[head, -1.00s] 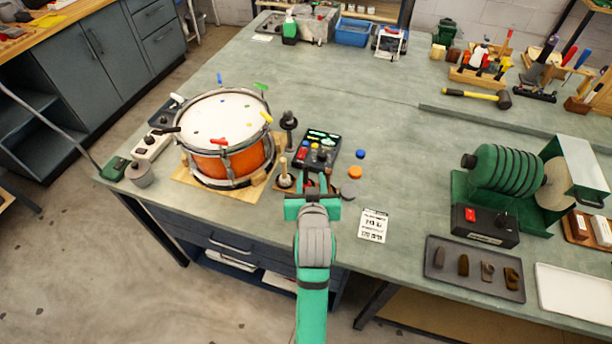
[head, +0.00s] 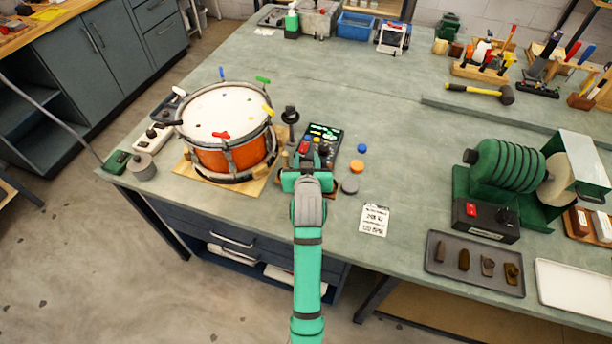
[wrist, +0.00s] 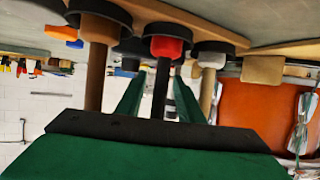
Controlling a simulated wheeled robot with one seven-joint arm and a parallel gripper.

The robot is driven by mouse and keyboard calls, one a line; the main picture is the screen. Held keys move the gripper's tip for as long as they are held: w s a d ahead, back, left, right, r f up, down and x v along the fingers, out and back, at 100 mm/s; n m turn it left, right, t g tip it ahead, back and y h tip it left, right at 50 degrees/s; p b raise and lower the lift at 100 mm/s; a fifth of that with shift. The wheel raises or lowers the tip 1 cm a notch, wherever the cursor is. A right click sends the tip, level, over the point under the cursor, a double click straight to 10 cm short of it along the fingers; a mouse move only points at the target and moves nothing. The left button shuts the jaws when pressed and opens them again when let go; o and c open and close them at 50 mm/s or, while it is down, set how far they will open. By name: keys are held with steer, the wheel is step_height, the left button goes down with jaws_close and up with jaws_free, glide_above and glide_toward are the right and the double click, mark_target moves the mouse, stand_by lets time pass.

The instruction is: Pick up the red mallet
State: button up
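The red mallet (wrist: 167,47) shows in the wrist view, which is upside down. Its red part sits against a round black piece, and its dark shaft runs between my two green fingers. A brown-shafted mallet (wrist: 97,75) is beside it on the left and a white one (wrist: 210,58) on the right. My gripper (wrist: 158,97) is open around the dark shaft, with small gaps seen on both sides. In the head view my gripper (head: 308,172) is low at the bench's front edge, right of the drum, and hides the red mallet.
The orange drum (head: 228,157) stands close on the left, on a wooden board. A black tray (head: 334,132) with small coloured items lies just behind my gripper. Blue, orange and grey discs (head: 357,166) and a white card (head: 374,220) lie to the right. The bench middle is clear.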

steer(key=shift+d, duration=0.3)
steer(key=shift+s+d, duration=0.1)
steer(key=c, duration=0.9)
steer(key=shift+a, duration=0.55)
jaws_close()
steer(key=shift+s, duration=0.1)
steer(key=shift+d+r, duration=0.1)
